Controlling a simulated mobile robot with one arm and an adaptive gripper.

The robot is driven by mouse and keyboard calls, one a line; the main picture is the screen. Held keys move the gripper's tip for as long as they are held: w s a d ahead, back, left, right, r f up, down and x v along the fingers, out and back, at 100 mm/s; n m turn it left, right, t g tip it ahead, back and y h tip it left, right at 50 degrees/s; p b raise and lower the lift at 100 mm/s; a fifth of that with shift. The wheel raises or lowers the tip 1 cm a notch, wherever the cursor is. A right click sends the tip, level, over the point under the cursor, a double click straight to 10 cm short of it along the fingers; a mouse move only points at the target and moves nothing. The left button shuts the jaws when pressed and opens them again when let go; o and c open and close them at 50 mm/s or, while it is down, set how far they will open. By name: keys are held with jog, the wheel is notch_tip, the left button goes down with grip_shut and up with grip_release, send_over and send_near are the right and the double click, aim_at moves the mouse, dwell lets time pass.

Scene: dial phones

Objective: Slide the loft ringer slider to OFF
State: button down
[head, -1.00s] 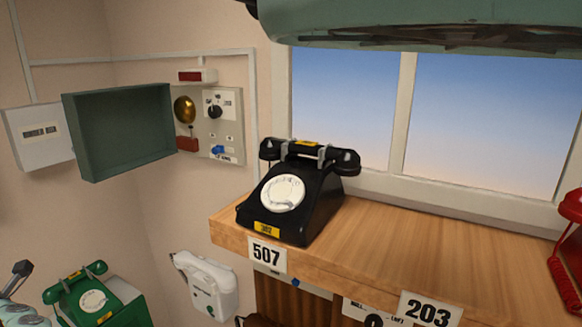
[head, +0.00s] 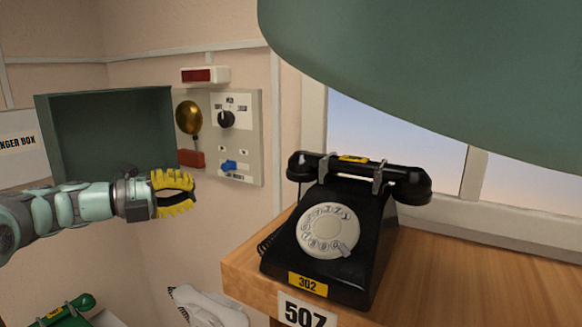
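The ringer panel (head: 250,125) is a pale plate on the back wall, right of the open green box. A blue slider knob (head: 229,166) sits low on it, toward the left of its slot. Small labels above and below the knob are too small to read surely. My gripper (head: 193,192), with yellow ribbed fingers, is left of and slightly below the knob in the picture. It appears apart from the knob and holds nothing visible. The fingertips look close together, but I cannot tell whether they touch.
A black rotary dial (head: 227,119) and a brass bell (head: 189,117) are above the slider. The open green box (head: 110,130) is behind my arm. A black phone (head: 340,235) stands on the wooden shelf (head: 460,275) at right. A green lampshade (head: 430,70) hangs upper right.

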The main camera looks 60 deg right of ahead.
aim_at(228, 166)
jog(key=p+x, duration=0.2)
jog(key=x, duration=0.1)
jog(key=w+p+x, duration=0.1)
jog(key=p+x, duration=0.1)
jog(key=x, duration=0.1)
jog(key=w+d+p+x, duration=0.1)
jog(key=p+x, duration=0.1)
jog(key=x, duration=0.1)
jog(key=shift+s+d, duration=0.15)
jog(key=shift+d, duration=0.05)
jog(key=shift+w+r, duration=0.25)
jog(key=shift+w, duration=0.3)
jog(key=shift+w+d, duration=0.1)
jog(key=shift+w, duration=0.1)
